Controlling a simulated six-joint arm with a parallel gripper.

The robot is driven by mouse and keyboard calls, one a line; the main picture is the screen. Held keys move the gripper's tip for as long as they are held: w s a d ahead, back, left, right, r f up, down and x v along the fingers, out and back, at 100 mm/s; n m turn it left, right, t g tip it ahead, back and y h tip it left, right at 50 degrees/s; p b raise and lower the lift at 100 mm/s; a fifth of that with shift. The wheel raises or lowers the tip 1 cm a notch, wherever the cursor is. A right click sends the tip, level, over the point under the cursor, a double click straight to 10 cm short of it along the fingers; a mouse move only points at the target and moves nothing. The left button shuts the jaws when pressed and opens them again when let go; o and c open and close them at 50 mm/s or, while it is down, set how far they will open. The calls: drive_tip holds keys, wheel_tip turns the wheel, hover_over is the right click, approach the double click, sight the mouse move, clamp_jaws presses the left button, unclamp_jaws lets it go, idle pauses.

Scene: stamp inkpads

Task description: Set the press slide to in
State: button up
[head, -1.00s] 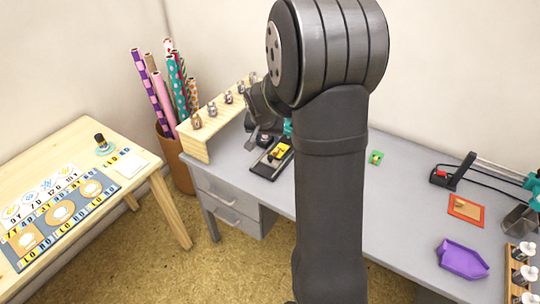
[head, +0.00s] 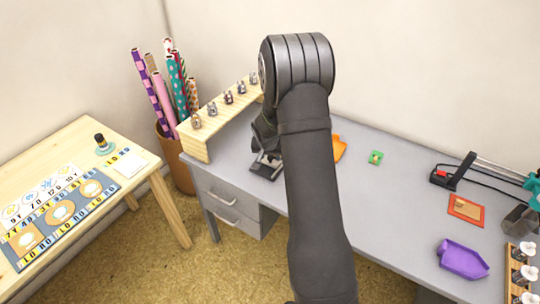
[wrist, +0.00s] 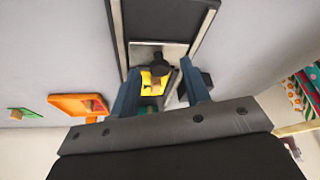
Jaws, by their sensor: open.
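The press (head: 262,170) stands at the left end of the grey desk, mostly hidden behind my arm in the head view. In the wrist view its dark, rail-edged bed (wrist: 192,22) runs up to a pale metal plate (wrist: 174,47). A yellow part (wrist: 146,79) and a dark knob (wrist: 158,67) show at the plate's near end. My gripper (wrist: 160,80) is open, with one finger on each side of the yellow part and knob. I cannot tell whether either finger touches them. I cannot tell the slide's exact position.
A wooden rack with several stamps (head: 204,138) stands close behind and left of the press. An orange pad (head: 339,148) and a green pad (head: 376,157) lie to the right. A red pad (head: 466,208) and a purple tray (head: 461,259) are farther right; the desk between is clear.

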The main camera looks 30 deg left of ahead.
drive_tip(key=shift+f, duration=0.1)
clamp_jaws()
drive_tip(key=shift+w, duration=2.25)
unclamp_jaws()
drive_tip(key=v, duration=1.7)
drive_tip(key=shift+s+r, duration=0.15)
drive_tip(key=shift+r, duration=0.05)
drive_tip(key=shift+f, duration=0.1)
